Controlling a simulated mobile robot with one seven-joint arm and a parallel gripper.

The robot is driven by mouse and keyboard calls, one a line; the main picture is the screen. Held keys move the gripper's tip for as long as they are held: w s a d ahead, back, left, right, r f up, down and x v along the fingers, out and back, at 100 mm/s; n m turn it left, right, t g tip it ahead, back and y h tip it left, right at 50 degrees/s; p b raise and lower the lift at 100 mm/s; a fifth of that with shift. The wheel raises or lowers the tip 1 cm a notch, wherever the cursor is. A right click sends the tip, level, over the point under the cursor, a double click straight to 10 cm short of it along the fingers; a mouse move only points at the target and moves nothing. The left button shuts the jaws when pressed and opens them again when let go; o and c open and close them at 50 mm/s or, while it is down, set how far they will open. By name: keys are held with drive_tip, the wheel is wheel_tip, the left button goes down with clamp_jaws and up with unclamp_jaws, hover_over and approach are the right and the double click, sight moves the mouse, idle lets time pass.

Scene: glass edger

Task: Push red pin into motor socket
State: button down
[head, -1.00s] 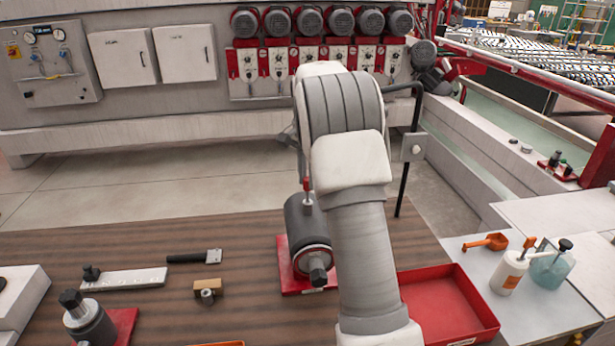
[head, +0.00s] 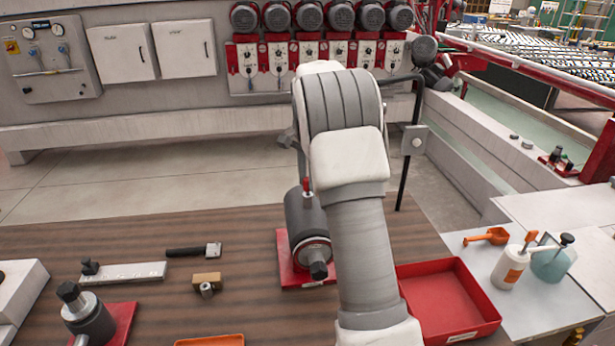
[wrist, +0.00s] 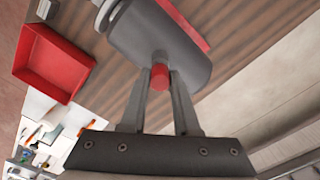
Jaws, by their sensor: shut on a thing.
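The motor (head: 306,216) is a dark grey cylinder on a red base (head: 288,274), left of my arm in the head view. It fills the upper middle of the wrist view (wrist: 160,38). The red pin (head: 307,185) stands upright at the top of the motor. In the wrist view the pin (wrist: 159,80) is between my fingertips, its far end against the motor's side. My gripper (wrist: 160,86) is shut on the pin. In the head view my arm hides most of the gripper. The socket's opening is hidden, so the pin's depth cannot be told.
An empty red tray (head: 447,299) lies right of my arm. A white bottle (head: 510,267) and an orange scoop (head: 487,237) are on the right table. A second dark cylinder (head: 88,320) on a red base and small tools are at left. Bare wood surrounds the motor.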

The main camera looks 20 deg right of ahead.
drive_tip(key=shift+f+b, duration=0.4)
drive_tip(key=shift+f, duration=0.4)
drive_tip(key=c, duration=0.6)
unclamp_jaws()
drive_tip(key=shift+o, duration=0.2)
drive_tip(key=shift+r, duration=0.1)
wheel_tip(320, 180, up, 17)
drive_tip(key=p, duration=0.1)
drive_tip(key=shift+r, duration=0.15)
